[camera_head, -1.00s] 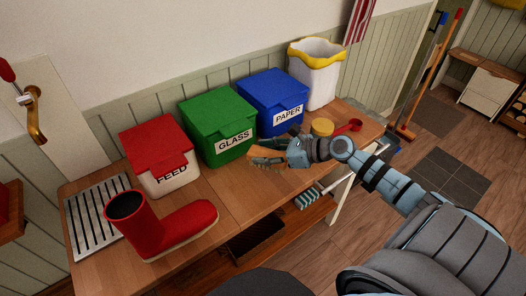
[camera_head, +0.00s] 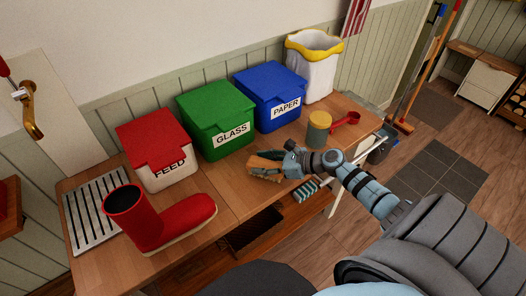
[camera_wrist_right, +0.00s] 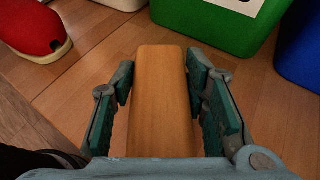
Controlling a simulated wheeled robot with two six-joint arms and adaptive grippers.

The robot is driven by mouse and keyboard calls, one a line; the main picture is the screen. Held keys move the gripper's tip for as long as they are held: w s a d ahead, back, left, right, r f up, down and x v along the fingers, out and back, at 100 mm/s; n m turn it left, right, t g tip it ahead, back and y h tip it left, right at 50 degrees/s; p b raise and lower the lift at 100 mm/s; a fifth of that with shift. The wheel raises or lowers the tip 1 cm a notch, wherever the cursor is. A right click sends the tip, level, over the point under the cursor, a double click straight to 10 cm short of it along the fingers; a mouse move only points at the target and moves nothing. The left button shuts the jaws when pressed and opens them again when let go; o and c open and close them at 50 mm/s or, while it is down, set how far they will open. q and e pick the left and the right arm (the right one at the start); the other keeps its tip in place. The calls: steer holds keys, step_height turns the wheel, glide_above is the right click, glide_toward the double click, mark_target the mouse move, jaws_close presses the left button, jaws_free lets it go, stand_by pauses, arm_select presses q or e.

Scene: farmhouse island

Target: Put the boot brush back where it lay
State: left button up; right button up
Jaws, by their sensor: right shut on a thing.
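The boot brush (camera_head: 264,166) has a plain tan wooden back and is in my right gripper (camera_head: 277,168). In the right wrist view the brush (camera_wrist_right: 160,95) lies between the two green finger pads of the gripper (camera_wrist_right: 163,90), which is shut on it. The brush is over the wooden bench top (camera_head: 222,186), in front of the green GLASS bin (camera_head: 215,115). I cannot tell whether it touches the bench; its bristles are not clearly seen. My left gripper is not in view.
A red boot (camera_head: 160,220) and a slatted metal tray (camera_head: 95,215) are at the left. Red-lidded FEED bin (camera_head: 157,155), blue PAPER bin (camera_head: 270,95) and white bin (camera_head: 312,75) line the back. A yellow-lidded tin (camera_head: 318,130) and red scoop (camera_head: 345,119) stand right.

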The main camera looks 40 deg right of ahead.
steer(key=shift+f, duration=0.7)
steer(key=o, duration=1.4)
steer(key=shift+o, duration=0.8)
steer(key=o, duration=0.5)
steer(key=shift+c, duration=0.2)
steer(key=shift+s+d+r, duration=0.1)
steer(key=v, duration=1.3)
steer(key=shift+s+d, duration=0.2)
steer(key=shift+s, duration=0.1)
